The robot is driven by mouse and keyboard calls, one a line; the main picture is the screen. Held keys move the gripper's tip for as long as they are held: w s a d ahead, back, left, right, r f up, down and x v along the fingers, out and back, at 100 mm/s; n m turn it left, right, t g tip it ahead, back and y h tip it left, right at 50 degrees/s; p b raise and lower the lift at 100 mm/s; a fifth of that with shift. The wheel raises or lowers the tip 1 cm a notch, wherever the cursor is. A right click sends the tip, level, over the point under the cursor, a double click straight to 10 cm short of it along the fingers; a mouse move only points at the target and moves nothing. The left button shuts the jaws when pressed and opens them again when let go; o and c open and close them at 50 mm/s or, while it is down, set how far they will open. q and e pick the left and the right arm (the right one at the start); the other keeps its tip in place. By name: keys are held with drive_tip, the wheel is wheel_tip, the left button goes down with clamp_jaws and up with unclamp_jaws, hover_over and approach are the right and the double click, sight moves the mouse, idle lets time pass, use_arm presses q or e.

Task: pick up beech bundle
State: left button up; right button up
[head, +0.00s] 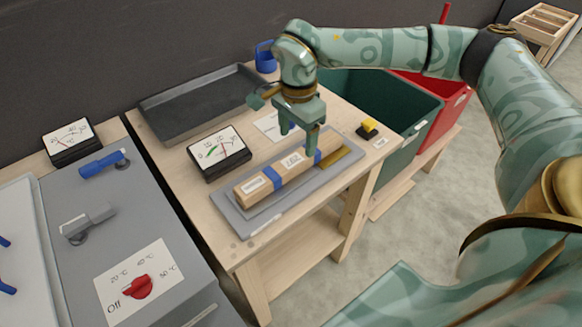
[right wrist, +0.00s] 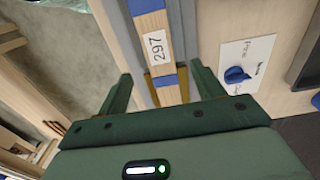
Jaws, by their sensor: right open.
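The beech bundle (head: 270,180) is a long block of pale wood strips with blue bands and white labels. It lies flat on a grey scale plate (head: 232,217) on the wooden table. My right gripper (head: 298,143) is open above the far half of the bundle, pointing down. In the right wrist view the open jaws (right wrist: 160,82) stand on either side of the bundle (right wrist: 153,24), with nothing held. I cannot tell whether the fingers reach down beside it. My left gripper is out of view.
A dial display (head: 219,152) stands left of the bundle, and a dark tray (head: 200,103) lies behind. A brass strip (head: 333,160) lies at the bundle's far end. A yellow-black button (head: 367,129), green bin (head: 400,105) and red bin (head: 448,100) are to the right.

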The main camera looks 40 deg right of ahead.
sight(292, 161)
wheel_tip(292, 161, down, 2)
drive_tip(key=f+b, duration=0.1)
drive_tip(key=f, duration=0.1)
drive_tip(key=a+f+b, duration=0.1)
drive_tip(key=f, duration=0.2)
drive_tip(key=shift+a+f, duration=0.15)
drive_tip(key=shift+f, duration=0.1)
drive_tip(key=shift+s+r, duration=0.1)
drive_tip(key=shift+r, duration=0.05)
drive_tip(key=shift+c, duration=0.4)
drive_tip(key=c, duration=1.2)
drive_tip(key=shift+r, duration=0.1)
